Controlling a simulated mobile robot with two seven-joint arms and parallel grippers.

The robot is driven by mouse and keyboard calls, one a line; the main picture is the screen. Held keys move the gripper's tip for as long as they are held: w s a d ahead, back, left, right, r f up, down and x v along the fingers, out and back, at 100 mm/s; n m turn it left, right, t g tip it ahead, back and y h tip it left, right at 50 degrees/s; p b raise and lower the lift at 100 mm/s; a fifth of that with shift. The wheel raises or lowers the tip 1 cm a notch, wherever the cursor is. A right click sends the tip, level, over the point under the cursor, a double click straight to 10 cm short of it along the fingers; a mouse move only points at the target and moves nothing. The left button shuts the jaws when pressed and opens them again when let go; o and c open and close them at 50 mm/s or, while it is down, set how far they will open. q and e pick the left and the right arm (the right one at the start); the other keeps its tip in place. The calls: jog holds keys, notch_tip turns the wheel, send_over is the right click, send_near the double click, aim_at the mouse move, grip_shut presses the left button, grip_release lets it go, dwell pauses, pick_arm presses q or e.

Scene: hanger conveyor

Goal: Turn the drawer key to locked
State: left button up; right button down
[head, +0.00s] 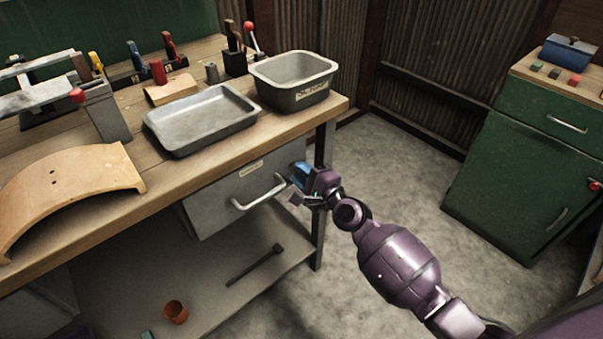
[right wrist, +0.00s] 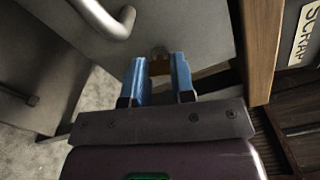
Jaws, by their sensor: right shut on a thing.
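The grey drawer (head: 225,197) sits under the workbench top, its front flush as far as I can see. Its bar handle (head: 260,192) is left of my right gripper (head: 299,176), which is at the drawer's right end. In the right wrist view, the blue fingers of the gripper (right wrist: 159,82) are shut on a small brass-coloured key (right wrist: 160,67) at the drawer front (right wrist: 192,30). A round lock (right wrist: 159,51) shows just beyond the key. The fingers hide most of the key in the head view. My left gripper is not in view.
The wooden bench edge (right wrist: 262,50) runs close beside the gripper, and a bench leg (head: 323,225) stands near it. A grey bin (head: 290,98) and a metal tray (head: 180,140) stand on top. The floor to the right is clear up to a green cabinet (head: 500,190).

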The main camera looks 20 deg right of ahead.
jog(key=shift+n, duration=2)
jog(key=c, duration=1)
grip_release()
jog(key=shift+o, duration=0.2)
jog(key=shift+s, duration=0.1)
jog(key=v, duration=1)
jog(key=shift+s+p, duration=0.3)
jog(key=shift+p, duration=0.15)
jog(key=shift+d, duration=0.15)
jog(key=shift+n, duration=0.4)
